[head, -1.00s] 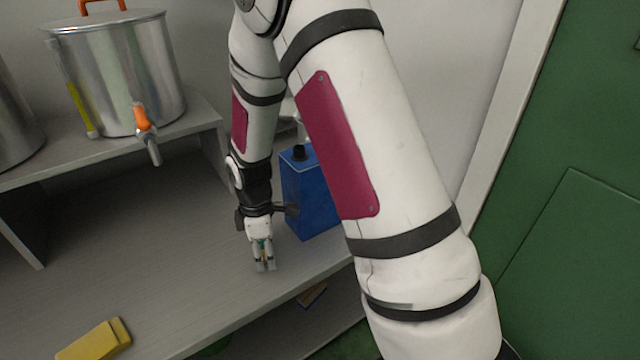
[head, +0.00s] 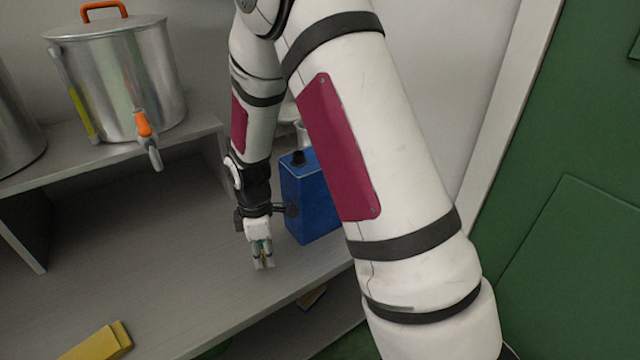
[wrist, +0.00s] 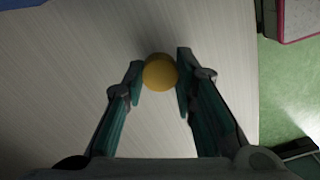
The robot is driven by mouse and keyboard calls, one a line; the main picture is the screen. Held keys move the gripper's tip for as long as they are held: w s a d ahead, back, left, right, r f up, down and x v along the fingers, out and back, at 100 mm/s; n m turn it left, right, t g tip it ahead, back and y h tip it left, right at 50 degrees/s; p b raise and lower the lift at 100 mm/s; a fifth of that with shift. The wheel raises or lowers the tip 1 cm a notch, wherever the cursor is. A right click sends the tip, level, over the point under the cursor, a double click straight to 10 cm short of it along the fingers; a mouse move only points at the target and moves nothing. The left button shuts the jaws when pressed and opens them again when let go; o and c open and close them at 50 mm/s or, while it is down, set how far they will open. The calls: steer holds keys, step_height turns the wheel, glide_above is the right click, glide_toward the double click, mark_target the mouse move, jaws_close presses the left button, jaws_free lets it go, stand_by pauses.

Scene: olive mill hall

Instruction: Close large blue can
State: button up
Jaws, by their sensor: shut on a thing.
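The large blue can (head: 312,205) stands upright on the grey bench, partly hidden behind my arm in the head view. My gripper (head: 263,263) points down just in front and left of the can, low over the bench. In the wrist view my gripper (wrist: 160,80) is shut on a round yellow cap (wrist: 160,72) at its fingertips. I cannot tell whether the cap touches the bench.
A steel pot (head: 120,80) with an orange-handled tap (head: 145,130) stands on a raised shelf at the left. A yellow block (head: 95,343) lies at the bench's front left. The bench between is clear. A green door (head: 570,240) is at the right.

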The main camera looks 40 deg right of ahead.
steer(key=shift+r+p, duration=1.6)
steer(key=shift+r, duration=0.75)
step_height(320, 180, up, 6)
steer(key=p, duration=0.4)
